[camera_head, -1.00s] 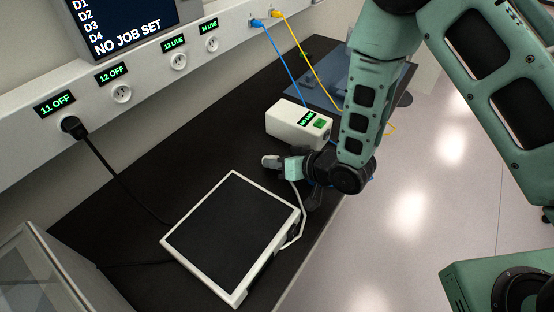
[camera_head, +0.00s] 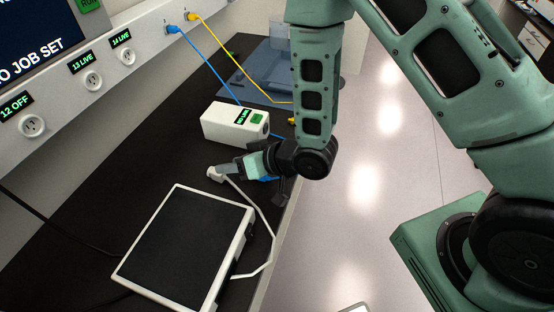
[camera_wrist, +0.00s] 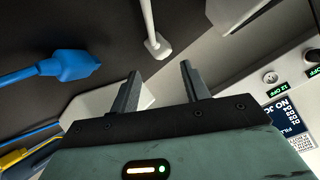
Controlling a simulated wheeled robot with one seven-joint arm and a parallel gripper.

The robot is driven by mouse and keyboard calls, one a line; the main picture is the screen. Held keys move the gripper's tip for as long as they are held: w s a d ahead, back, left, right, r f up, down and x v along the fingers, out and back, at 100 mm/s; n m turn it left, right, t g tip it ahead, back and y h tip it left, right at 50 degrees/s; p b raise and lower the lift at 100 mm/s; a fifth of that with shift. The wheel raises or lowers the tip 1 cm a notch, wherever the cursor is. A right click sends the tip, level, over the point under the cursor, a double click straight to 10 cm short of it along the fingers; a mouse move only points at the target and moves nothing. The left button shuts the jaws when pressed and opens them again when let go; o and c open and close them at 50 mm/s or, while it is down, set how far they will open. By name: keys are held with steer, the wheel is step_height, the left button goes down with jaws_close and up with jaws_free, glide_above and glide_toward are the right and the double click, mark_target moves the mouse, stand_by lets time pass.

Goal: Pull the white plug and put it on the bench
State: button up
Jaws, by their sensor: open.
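The white plug (camera_head: 215,173) lies on the black bench (camera_head: 180,160), with its white cord curving to the right around a flat black pad (camera_head: 185,245). My gripper (camera_head: 229,166) is low over the bench just right of the plug. In the wrist view, my gripper (camera_wrist: 158,75) has its two fingers apart with nothing between them. The plug (camera_wrist: 157,46) lies beyond the fingertips there, apart from them, with its cord running up out of view.
A white box (camera_head: 235,122) with a green display stands behind my gripper. A blue connector (camera_wrist: 75,65) lies left of my fingers in the wrist view. Sockets 12, 13 and 14 on the wall rail (camera_head: 60,95) are empty. Blue and yellow cables cross the far bench.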

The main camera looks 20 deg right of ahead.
steer(key=v, duration=0.4)
steer(key=shift+s+d+r, duration=0.15)
steer(key=shift+d+r, duration=0.1)
steer(key=shift+s+d+r+p, duration=0.2)
steer(key=shift+r+p, duration=0.15)
steer(key=shift+p, duration=0.7)
steer(key=p+v, duration=0.2)
steer(key=p, duration=0.1)
steer(key=shift+p+v, duration=2.7)
steer(key=shift+p, duration=1.15)
steer(key=shift+s+d+f, duration=0.1)
steer(key=shift+f, duration=0.1)
